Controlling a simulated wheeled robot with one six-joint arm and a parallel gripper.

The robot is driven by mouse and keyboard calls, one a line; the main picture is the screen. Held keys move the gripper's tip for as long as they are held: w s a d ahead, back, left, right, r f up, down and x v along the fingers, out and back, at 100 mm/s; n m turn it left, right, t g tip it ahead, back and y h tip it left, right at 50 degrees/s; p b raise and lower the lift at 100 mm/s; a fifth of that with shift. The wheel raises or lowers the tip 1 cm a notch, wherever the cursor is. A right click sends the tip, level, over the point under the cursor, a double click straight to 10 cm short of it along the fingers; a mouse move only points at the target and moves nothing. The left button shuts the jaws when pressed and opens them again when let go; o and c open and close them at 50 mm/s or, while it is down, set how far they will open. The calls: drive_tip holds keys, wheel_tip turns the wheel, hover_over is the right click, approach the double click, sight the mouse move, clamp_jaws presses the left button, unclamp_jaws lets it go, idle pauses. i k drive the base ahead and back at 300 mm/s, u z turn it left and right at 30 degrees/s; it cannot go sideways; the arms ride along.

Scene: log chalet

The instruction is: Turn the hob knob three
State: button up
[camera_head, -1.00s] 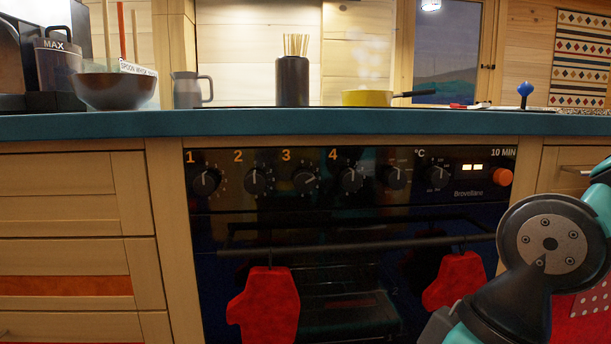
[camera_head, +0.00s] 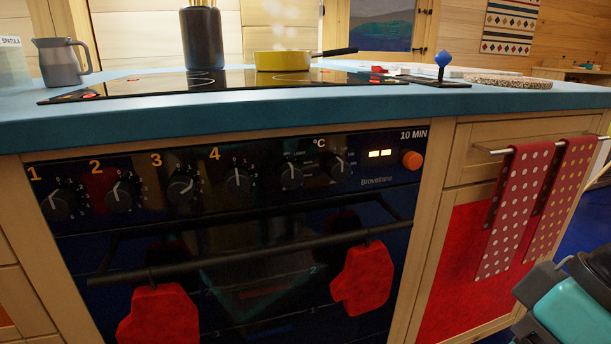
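Hob knob three (camera_head: 182,190) is a black dial under the orange number 3 on the oven's black front panel. Its pointer mark is turned to the upper right, off the upright. Knob one (camera_head: 60,204), knob two (camera_head: 121,196) and knob four (camera_head: 238,182) sit in the same row. My gripper is outside the picture. Only part of my arm (camera_head: 570,300) shows at the lower right, well away from the knobs.
The oven handle (camera_head: 250,252) runs below the knobs, with red mitts (camera_head: 362,278) hanging from it. Spotted towels (camera_head: 515,210) hang on a rail at the right. An orange button (camera_head: 411,160) is at the panel's right.

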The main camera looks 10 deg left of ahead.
sight(181, 189)
drive_tip(key=z, duration=0.65)
drive_tip(key=k, duration=0.65)
drive_tip(key=u, duration=2.1)
